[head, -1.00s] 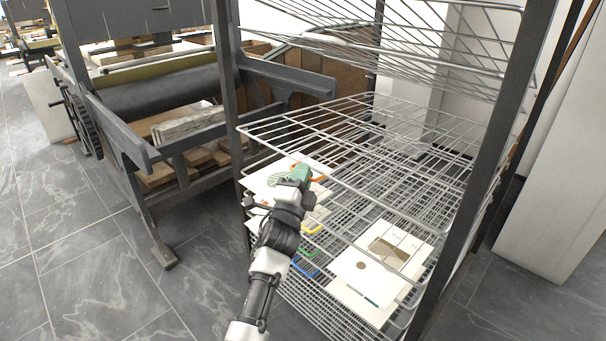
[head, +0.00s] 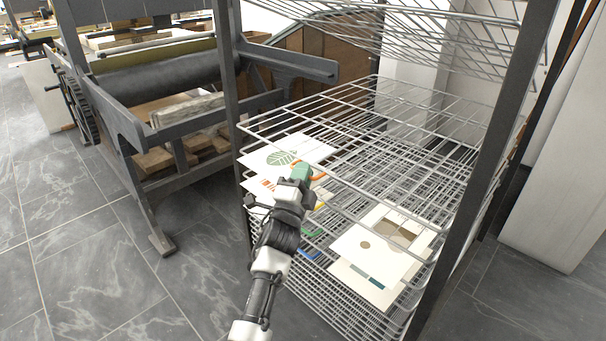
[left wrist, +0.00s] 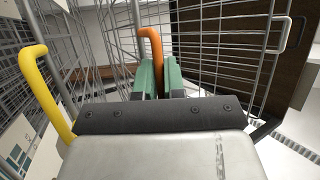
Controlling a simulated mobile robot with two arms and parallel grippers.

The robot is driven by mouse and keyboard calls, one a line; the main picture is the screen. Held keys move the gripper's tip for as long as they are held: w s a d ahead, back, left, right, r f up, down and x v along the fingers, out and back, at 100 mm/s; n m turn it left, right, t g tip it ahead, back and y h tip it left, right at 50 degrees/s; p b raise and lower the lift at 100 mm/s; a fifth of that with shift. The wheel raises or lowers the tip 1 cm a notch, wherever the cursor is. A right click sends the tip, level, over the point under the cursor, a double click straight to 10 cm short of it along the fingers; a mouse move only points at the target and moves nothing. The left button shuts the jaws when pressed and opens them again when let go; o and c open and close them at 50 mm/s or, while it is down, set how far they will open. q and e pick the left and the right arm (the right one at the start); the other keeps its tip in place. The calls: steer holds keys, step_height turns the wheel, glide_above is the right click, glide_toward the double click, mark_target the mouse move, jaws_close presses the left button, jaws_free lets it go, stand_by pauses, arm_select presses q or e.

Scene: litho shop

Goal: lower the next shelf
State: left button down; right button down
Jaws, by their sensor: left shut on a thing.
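The drying rack has dark posts (head: 478,170) and wire shelves. My left gripper (head: 301,173) is at the rack's open front, its green fingers (left wrist: 158,77) shut on an orange handle (left wrist: 151,42). The handle also shows in the head view (head: 319,170), by the front edge of a roughly level wire shelf (head: 400,110). Other wire shelves (head: 390,45) slope above it, with a clear gap. More shelves lie close together below. A yellow handle (left wrist: 38,88) is left of the fingers in the wrist view. My right gripper is not in view.
A leaf print (head: 283,153) and a brown-and-grey print (head: 385,238) lie among the lower shelves. Green (head: 312,232) and blue (head: 310,253) handles sit below my gripper. A press (head: 150,95) stands left; a pale block (head: 565,190) stands right. Floor (head: 90,270) in front is clear.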

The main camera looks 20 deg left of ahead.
arm_select(q)
steer(key=shift+d+f, duration=0.1)
steer(key=shift+f, duration=0.75)
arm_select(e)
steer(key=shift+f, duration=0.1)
arm_select(q)
steer(key=c, duration=1.5)
jaws_free()
steer(key=shift+s, duration=0.1)
steer(key=shift+c, duration=0.2)
